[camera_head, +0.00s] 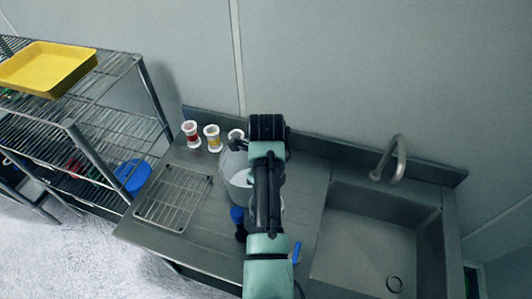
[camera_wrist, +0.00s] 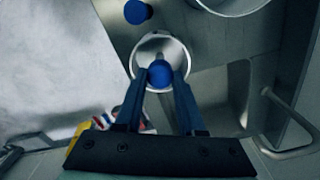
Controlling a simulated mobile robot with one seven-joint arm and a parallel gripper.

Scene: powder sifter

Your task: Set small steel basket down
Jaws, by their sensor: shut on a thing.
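The small steel basket (camera_head: 237,183), a round grey vessel, shows left of my arm in the head view. It also shows in the wrist view (camera_wrist: 148,52) with its open mouth facing the camera. My gripper (camera_wrist: 160,78) has its two blue fingers at the basket's near side and is shut on it. A round blue piece (camera_wrist: 160,73) lies between the fingertips, at the basket's mouth; what it belongs to is unclear. The basket is over the steel counter (camera_head: 208,226). I cannot tell whether its base touches. My arm hides its right side in the head view.
A wire rack (camera_head: 173,198) lies on the counter at left. White jars (camera_head: 191,134) stand along the back. A blue-topped item (camera_head: 236,214) is in front of the basket. A larger round vessel (camera_wrist: 232,4) is at the wrist view's top. The sink (camera_head: 378,235) is at right.

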